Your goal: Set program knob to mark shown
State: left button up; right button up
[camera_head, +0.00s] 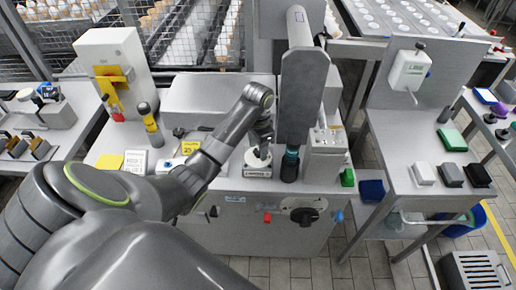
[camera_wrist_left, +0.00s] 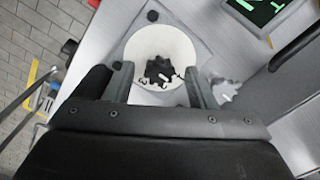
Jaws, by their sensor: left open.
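A black knob (camera_wrist_left: 162,70) sits in the middle of a round white dial (camera_wrist_left: 140,44) with small dark marks near its lower edge. In the head view the dial (camera_head: 258,158) is on the machine's top, partly hidden by my left gripper (camera_head: 263,141). In the left wrist view my left gripper (camera_wrist_left: 160,88) is open, its fingers on either side of the dial's lower part. Whether they touch anything I cannot tell. A small dark green screen (camera_wrist_left: 256,10) with pale marks is at the top right of that view.
Another black knob (camera_head: 304,216) is on the machine's front. A side table (camera_head: 410,150) with coloured blocks stands at the right.

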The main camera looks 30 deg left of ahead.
pick_arm(q)
jog(key=c, duration=1)
jog(key=shift+o, duration=0.2)
jog(key=shift+r+m+p, duration=0.15)
jog(key=shift+m+p, duration=0.65)
jog(key=shift+p, duration=0.25)
jog(key=m+p, duration=0.2)
jog(key=shift+p, duration=0.3)
jog(key=m+p, duration=0.2)
jog(key=m, duration=0.1)
jog(key=m+p, duration=0.3)
jog(key=m, duration=0.2)
jog(key=shift+m, duration=0.3)
jog(key=m+p, duration=0.1)
jog(key=m, duration=0.2)
jog(key=shift+w+p, duration=0.1)
jog(key=shift+p, duration=0.2)
jog(key=shift+m+p, duration=0.3)
jog(key=shift+m, duration=1)
jog(key=shift+f, duration=0.2)
